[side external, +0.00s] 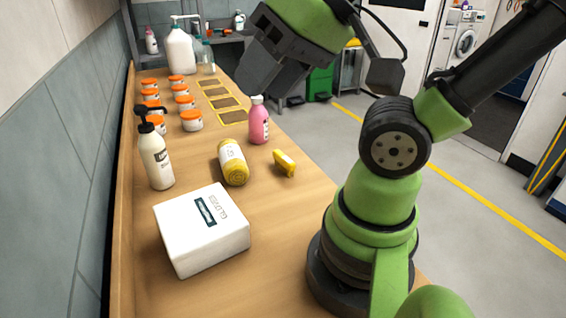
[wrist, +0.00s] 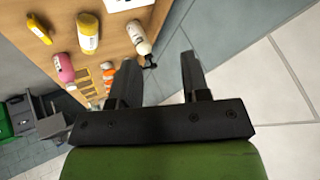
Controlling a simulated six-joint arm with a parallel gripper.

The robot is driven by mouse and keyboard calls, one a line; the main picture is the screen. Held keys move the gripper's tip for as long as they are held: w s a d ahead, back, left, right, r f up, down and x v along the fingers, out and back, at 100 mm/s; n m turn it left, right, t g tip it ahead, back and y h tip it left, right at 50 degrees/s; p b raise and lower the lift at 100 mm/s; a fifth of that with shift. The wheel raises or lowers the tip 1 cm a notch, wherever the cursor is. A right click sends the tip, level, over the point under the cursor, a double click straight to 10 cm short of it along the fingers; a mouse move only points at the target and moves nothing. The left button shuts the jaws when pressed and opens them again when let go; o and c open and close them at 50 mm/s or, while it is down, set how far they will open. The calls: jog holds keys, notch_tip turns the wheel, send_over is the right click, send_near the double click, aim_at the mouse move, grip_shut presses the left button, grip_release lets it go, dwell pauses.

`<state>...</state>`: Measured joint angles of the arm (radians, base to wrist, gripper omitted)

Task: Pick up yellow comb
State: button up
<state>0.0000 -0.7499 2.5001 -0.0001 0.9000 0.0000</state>
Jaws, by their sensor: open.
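The yellow comb (side external: 284,163) is a small yellow piece lying on the wooden bench near its right edge, in the side view. It also shows near the upper left of the wrist view (wrist: 39,29). My gripper (side external: 254,88) is above the bench, farther along than the comb and well clear of it. In the wrist view my gripper (wrist: 160,66) has its two dark fingers spread with nothing between them.
A white box (side external: 202,228), a pump bottle (side external: 156,158) and several orange-lidded jars (side external: 191,120) occupy the bench's left. Bare wood (side external: 285,215) lies in front of the comb.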

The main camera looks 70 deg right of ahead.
jog(key=shift+o, duration=0.8)
